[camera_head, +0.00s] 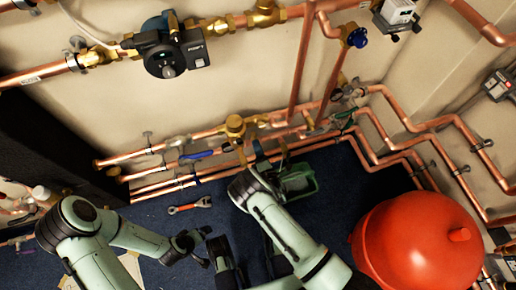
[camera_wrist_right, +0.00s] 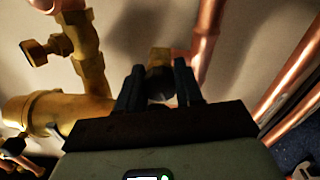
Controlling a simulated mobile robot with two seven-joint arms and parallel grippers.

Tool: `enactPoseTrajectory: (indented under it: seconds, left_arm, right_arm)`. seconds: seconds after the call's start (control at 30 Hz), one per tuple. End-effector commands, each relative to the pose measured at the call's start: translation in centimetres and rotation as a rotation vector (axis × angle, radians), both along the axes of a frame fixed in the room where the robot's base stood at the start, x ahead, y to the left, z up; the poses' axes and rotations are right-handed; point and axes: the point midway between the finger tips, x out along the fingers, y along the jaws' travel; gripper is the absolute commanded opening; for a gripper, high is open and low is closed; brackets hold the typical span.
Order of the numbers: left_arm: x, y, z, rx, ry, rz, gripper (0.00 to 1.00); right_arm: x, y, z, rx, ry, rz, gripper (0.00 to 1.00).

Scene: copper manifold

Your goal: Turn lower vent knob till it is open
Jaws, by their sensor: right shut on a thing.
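The lower vent knob (camera_wrist_right: 160,84) is a small dark cylinder below a brass fitting on the wall pipework. It shows in the right wrist view between the two dark fingers of my right gripper (camera_wrist_right: 158,88). The fingers are shut on its sides and hide part of it. In the head view, my right gripper (camera_head: 262,160) reaches up to the low pipes, just right of a brass valve body (camera_head: 235,126); the knob itself is hard to make out there. My left gripper (camera_head: 204,247) is low at the left centre, away from the pipes, with its fingers apart and empty.
Copper pipes (camera_head: 150,152) run low along the wall, with a blue-handled valve (camera_head: 196,156) on them. A green container (camera_head: 299,180) stands on the floor beside my right arm. A red vessel (camera_head: 405,245) is at the right. A wrench (camera_head: 190,205) lies on the dark floor.

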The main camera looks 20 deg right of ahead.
Motion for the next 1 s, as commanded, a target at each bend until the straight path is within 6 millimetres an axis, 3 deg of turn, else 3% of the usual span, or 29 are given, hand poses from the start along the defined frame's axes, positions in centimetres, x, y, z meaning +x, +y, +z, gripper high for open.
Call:
enactPoseTrajectory:
  seconds: [0.3, 0.8, 0.83, 0.87, 0.9, 1.0]
  left_arm:
    - [0.32, 0.18, -0.18, 0.004, -0.008, 0.004, 1.00]
    - [0.37, 0.19, -0.19, 0.005, -0.010, 0.004, 1.00]
    - [0.37, 0.19, -0.19, 0.005, -0.010, 0.004, 1.00]
    - [0.37, 0.19, -0.19, 0.005, -0.010, 0.004, 1.00]
    - [0.37, 0.19, -0.19, 0.005, -0.010, 0.004, 1.00]
    - [0.36, 0.19, -0.19, 0.005, -0.009, 0.004, 1.00]
  right_arm:
    - [-0.13, -0.15, -0.15, -0.102, 0.001, -0.003, 0.05]
    - [-0.13, -0.19, -0.13, -0.117, 0.000, -0.004, 0.05]
    - [-0.13, -0.19, -0.13, -0.117, 0.000, -0.004, 0.45]
    - [-0.13, -0.19, -0.12, -0.117, 0.000, -0.004, 0.55]
    - [-0.11, -0.16, -0.11, -0.116, 0.000, -0.003, 0.61]
    - [-0.09, -0.12, -0.07, -0.115, -0.002, -0.003, 0.61]
